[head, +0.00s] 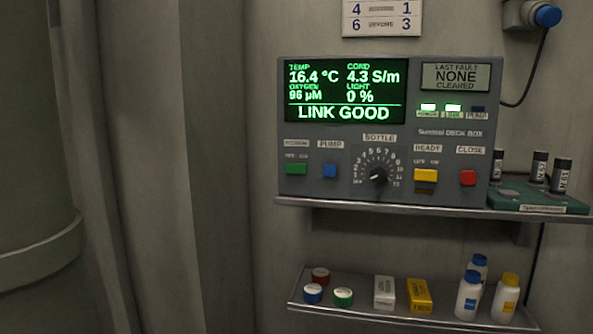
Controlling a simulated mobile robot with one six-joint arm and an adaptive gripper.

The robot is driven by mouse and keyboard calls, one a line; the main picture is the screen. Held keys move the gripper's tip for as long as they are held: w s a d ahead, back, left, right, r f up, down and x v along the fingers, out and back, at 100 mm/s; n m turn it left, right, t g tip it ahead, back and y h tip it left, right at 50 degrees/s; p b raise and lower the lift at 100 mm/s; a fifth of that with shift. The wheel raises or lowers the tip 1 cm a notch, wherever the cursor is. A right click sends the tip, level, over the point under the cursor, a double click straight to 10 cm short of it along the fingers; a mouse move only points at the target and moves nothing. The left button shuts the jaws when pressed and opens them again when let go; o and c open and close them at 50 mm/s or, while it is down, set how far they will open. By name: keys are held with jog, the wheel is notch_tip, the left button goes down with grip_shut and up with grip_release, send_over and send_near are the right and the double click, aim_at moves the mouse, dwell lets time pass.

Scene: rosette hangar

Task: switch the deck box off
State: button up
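The grey deck box (330,213) stands on a wall shelf in the head view. Two green lamps (440,107) are lit; the pump lamp (478,109) is dark. My gripper is not in view.
The upper shelf (400,208) also carries a green tray (530,198) with dark vials (539,167). The lower shelf (360,313) holds capped jars (343,297), two small boxes (420,296) and bottles (468,296). A cable hangs from a blue-capped fitting (547,16).

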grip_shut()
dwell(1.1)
